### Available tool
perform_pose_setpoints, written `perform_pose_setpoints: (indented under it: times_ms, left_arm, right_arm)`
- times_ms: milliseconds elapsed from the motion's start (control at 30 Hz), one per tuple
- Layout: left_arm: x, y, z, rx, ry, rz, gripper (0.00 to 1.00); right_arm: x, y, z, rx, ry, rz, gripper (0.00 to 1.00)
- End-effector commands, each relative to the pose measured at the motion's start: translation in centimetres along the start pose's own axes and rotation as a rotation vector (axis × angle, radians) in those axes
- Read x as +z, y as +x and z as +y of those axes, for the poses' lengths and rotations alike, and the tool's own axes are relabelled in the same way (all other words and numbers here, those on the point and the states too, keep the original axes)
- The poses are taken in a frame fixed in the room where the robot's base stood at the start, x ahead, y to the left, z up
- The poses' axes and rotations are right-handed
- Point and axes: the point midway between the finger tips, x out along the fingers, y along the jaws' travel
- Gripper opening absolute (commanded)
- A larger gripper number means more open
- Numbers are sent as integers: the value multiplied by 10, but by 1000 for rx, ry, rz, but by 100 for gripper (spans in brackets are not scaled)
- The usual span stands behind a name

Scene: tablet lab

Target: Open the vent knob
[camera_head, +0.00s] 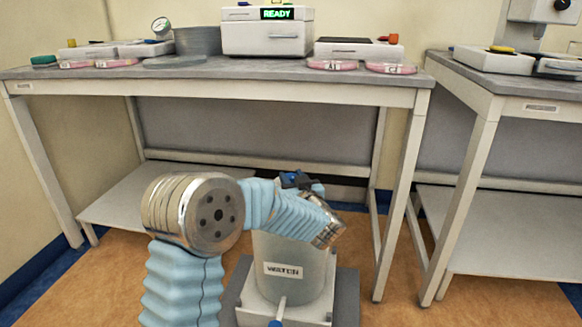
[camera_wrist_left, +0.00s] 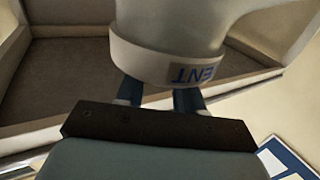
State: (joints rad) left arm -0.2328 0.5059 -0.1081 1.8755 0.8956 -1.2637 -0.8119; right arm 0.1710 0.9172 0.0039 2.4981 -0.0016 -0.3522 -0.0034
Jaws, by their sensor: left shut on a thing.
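The vent knob (camera_wrist_left: 165,62) is a pale round piece with a blue label on its rim, upside down and partly cut off, reading "ENT". It fills the top middle of the left wrist view. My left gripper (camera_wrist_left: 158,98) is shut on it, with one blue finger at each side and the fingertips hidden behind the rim. In the head view the knob cannot be made out. There my left arm reaches in front of and over a pale container (camera_head: 283,268) labelled "WATER". My right gripper is not in view.
A grey-topped bench (camera_head: 215,77) stands behind, with a white device (camera_head: 267,38) showing "READY" and several pink dishes. A second bench (camera_head: 540,84) stands at the right. Low shelves run under both benches. Brown floor (camera_head: 395,300) is clear to the right of the container.

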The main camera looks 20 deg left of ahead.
Motion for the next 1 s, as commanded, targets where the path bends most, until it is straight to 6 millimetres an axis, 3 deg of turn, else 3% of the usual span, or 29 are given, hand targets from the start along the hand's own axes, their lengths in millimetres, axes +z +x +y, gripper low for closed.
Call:
perform_pose_setpoints:
  times_ms: [33, 400, 1000]
  left_arm:
    - [-6, 0, 3, -42, 2, 1, 7]
    - [-5, 1, 8, -394, -1, 2, 7]
    - [-2, 6, 12, -809, -4, 1, 7]
  right_arm:
    - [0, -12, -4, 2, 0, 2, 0]
    - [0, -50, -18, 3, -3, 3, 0]
    - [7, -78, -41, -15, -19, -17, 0]
